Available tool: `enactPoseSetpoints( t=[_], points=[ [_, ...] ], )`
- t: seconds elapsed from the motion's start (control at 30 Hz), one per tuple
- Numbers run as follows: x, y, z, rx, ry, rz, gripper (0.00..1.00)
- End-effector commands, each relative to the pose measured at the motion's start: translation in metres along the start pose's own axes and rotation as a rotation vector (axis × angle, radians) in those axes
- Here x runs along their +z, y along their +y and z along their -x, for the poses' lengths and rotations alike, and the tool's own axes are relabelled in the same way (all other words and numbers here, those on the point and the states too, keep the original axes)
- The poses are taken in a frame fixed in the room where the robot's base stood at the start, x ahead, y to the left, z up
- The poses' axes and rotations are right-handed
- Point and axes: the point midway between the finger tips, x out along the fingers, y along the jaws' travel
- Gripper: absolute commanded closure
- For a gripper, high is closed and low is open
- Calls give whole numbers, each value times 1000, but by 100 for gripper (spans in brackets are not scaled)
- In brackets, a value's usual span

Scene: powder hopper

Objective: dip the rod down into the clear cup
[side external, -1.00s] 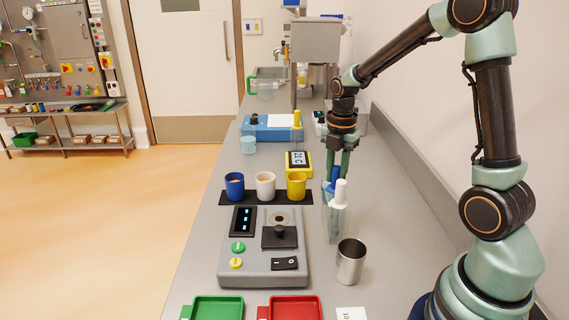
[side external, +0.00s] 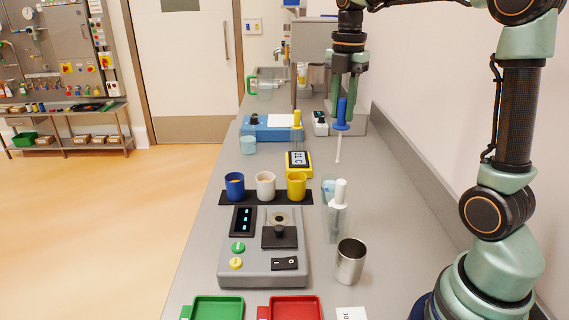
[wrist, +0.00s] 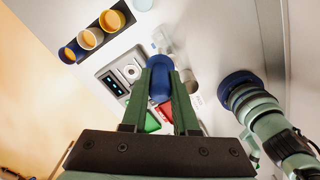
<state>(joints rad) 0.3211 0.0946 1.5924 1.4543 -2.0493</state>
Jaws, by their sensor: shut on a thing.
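The rod (side external: 339,148) has a blue handle and collar and a thin white shaft. My gripper (side external: 343,108) is shut on its blue handle, which also shows in the wrist view (wrist: 160,82). The rod hangs nearly upright, its tip in the air just above the clear holder in the picture.
Blue, white and yellow cups (side external: 296,187) stand on a black strip. A yellow scale (side external: 298,165), a blue device (side external: 270,127), a steel beaker (side external: 350,262) and a grey machine (side external: 260,262) stand around.

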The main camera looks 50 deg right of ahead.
Motion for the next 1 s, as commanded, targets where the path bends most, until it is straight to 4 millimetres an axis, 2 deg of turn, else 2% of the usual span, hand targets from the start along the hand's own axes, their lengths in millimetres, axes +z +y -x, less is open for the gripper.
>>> enactPoseSetpoints(
  t=[0.03,0.27,1.0],
  points=[
    [0,1,9,3,-2,0,100],
    [0,1,34,2,-1,0,100],
    [1,1,135,2,-1,0,100]
  ],
)
